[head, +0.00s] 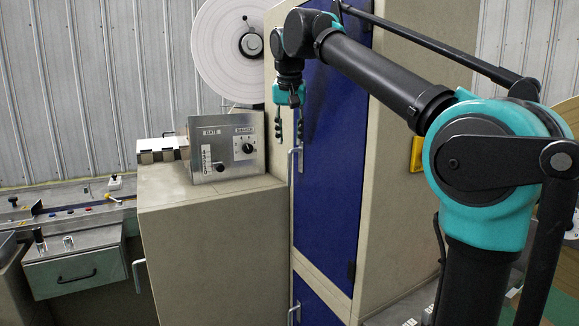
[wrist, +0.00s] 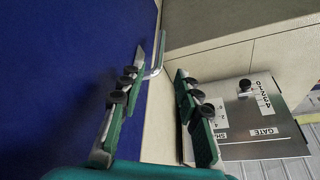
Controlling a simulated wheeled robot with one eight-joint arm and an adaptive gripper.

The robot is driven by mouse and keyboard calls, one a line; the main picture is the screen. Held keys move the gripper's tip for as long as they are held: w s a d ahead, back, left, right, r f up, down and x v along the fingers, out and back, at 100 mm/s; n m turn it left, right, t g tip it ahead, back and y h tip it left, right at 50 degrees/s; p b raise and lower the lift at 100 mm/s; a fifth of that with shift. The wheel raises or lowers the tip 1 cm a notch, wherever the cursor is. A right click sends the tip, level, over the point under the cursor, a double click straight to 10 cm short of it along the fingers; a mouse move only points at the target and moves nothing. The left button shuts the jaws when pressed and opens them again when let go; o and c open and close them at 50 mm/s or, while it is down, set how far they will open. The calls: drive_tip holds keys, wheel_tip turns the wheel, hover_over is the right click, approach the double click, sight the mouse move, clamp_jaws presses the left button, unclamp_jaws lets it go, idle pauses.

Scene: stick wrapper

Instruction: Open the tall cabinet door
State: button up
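The tall cabinet's blue door (head: 335,140) is shut, set in a beige frame, and fills the left of the wrist view (wrist: 60,70). Its metal bar handle (head: 291,166) stands upright at the door's left edge. The handle also shows in the wrist view (wrist: 155,68), near the left fingertip. My gripper (head: 289,135) hangs in front of the door's left edge, close to the handle's upper end. In the wrist view my gripper (wrist: 163,65) is open, with the fingers apart and nothing held. Whether the left finger touches the handle cannot be told.
A beige lower cabinet (head: 215,235) stands left of the door and bears a metal control box (head: 226,148). A large white reel (head: 232,50) is behind. A smaller blue door (head: 318,306) with its own handle is below. A yellow box (head: 417,154) is on the cabinet's right side.

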sight(289, 161)
drive_tip(key=x, duration=1.1)
drive_tip(key=shift+f, duration=0.15)
clamp_jaws()
